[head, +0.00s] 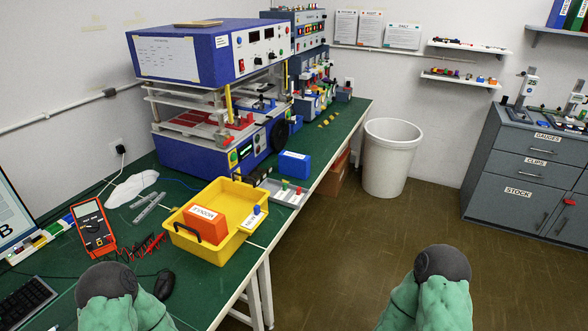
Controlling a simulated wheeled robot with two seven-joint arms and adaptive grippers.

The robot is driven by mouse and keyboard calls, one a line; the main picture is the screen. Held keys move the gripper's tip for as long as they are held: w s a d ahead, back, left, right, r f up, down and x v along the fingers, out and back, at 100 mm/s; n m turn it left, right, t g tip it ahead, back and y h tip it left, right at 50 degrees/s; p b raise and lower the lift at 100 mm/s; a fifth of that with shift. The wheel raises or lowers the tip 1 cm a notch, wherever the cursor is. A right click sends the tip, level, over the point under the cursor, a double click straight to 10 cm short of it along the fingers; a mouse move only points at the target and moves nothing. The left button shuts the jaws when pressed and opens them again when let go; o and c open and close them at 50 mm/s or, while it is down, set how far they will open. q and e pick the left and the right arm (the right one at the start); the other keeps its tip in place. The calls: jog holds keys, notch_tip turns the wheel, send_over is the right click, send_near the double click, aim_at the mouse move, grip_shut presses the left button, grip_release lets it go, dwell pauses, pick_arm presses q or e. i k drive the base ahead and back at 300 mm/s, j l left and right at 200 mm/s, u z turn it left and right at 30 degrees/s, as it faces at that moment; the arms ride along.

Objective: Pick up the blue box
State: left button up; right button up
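The small blue box (294,164) sits on the green tabletop, close to the table's right edge. It stands behind the yellow tray and in front of the large blue test machine. Nothing is touching it from my side. Only green and dark grey links of my two arms show, at the bottom left and bottom right of the head view. Neither gripper is in view, so their fingers cannot be seen.
A yellow tray (228,253) holds an orange box (205,224). The large blue machine (203,57) stands behind. An orange multimeter (95,228) lies left. A white bin (388,160) stands on the open floor.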

aim_at(292, 164)
jog(key=u, duration=0.95)
jog(key=i+l+u, duration=0.15)
jog(key=l+u, duration=0.75)
jog(key=l, duration=0.2)
jog(key=l+u, duration=0.45)
jog(key=k+l+u, duration=0.15)
jog(key=l+u, duration=0.3)
jog(key=l, duration=0.2)
